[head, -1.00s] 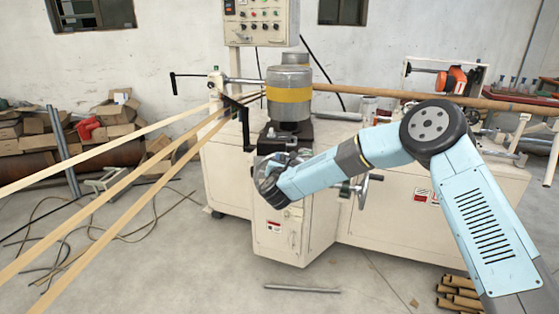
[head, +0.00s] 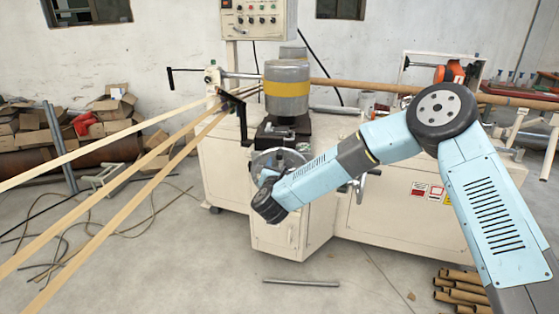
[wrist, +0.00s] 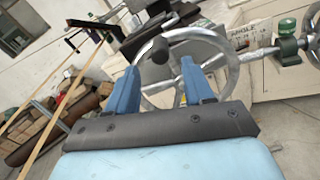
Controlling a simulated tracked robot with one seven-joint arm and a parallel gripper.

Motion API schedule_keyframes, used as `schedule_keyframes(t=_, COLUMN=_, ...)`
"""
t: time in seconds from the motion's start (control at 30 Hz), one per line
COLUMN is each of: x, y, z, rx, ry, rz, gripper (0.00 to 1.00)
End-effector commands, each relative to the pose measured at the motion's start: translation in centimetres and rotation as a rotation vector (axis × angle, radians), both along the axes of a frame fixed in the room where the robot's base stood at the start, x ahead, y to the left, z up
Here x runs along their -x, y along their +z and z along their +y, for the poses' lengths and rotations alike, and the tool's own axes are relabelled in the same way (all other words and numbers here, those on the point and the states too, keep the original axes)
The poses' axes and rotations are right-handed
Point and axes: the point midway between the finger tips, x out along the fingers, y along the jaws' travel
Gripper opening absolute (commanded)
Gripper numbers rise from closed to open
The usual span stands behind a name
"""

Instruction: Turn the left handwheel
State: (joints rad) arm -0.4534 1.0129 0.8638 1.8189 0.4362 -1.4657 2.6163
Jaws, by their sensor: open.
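The left handwheel (wrist: 233,68) is a grey metal spoked wheel with a dark handle knob (wrist: 159,50) on its rim. In the head view the left handwheel (head: 258,159) sits on the front of the cream machine, below the grey and yellow cylinder, partly hidden by my arm. My gripper (wrist: 158,68) is open, with its two blue fingers pointing at the wheel. The knob shows between and just beyond the fingertips. I cannot tell whether a finger touches the wheel. In the head view my fingers are mostly hidden.
A second handwheel (head: 361,186) is on the machine to the right, behind my forearm. Wooden strips (head: 120,210) run in from the left. A metal bar (head: 301,283) lies on the open floor.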

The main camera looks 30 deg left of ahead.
Motion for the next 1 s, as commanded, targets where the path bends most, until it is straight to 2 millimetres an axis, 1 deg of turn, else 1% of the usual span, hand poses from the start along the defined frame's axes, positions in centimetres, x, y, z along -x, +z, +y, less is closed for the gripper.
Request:
schedule_keyframes(t=0.03, x=1.0, y=0.0, z=-0.4, rx=0.001, ry=0.002, rz=0.001, gripper=0.52)
schedule_keyframes(t=0.2, x=3.3, y=-0.1, z=-1.5, rx=0.002, ry=0.001, rz=0.001, gripper=0.52)
schedule_keyframes(t=0.4, x=4.8, y=0.0, z=-2.2, rx=0.000, ry=-0.001, rz=0.000, gripper=0.52)
schedule_keyframes(t=1.0, x=4.9, y=0.0, z=-2.3, rx=0.002, ry=-0.001, rz=-0.001, gripper=0.52)
